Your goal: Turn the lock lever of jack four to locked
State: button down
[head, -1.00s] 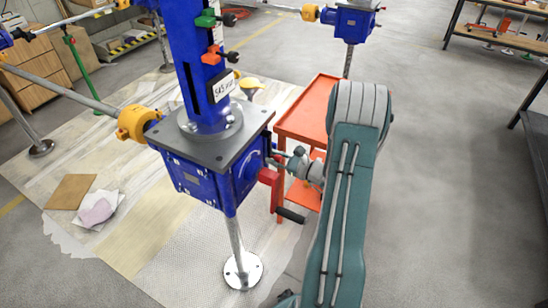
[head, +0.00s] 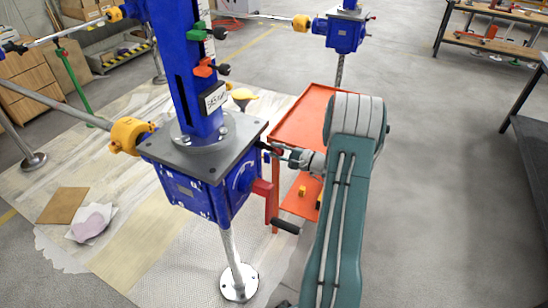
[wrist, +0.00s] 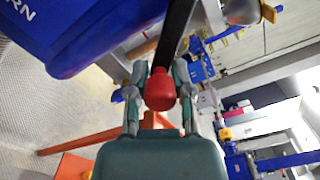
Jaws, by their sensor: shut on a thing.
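The near jack is a blue gearbox (head: 200,190) on a steel post, with a grey plate and a tall blue column (head: 180,70) bearing a small white label whose text I cannot read surely. In the wrist view, the lock lever (wrist: 177,30) is a dark bar ending in a red knob (wrist: 160,90). My gripper (wrist: 161,82) is shut on the red knob, one finger on each side. In the head view my gripper (head: 298,158) is at the gearbox's right side, where the lever is mostly hidden. The locked mark is not readable.
A red crank with a black grip (head: 286,227) hangs just below my gripper. An orange cart (head: 305,115) stands close behind. A yellow coupling (head: 130,135) joins a shaft at the left. Another blue jack (head: 340,35) stands farther back. Floor at the right is clear.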

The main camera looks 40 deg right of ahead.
notch_tip(320, 180, up, 6)
jog(key=w+d+n, duration=0.1)
jog(key=d+n, duration=0.1)
jog(key=n, duration=0.7)
dwell(0.4)
jog(key=c, duration=0.5)
grip_release()
jog(key=shift+a+r, duration=0.1)
jog(key=shift+a, duration=0.05)
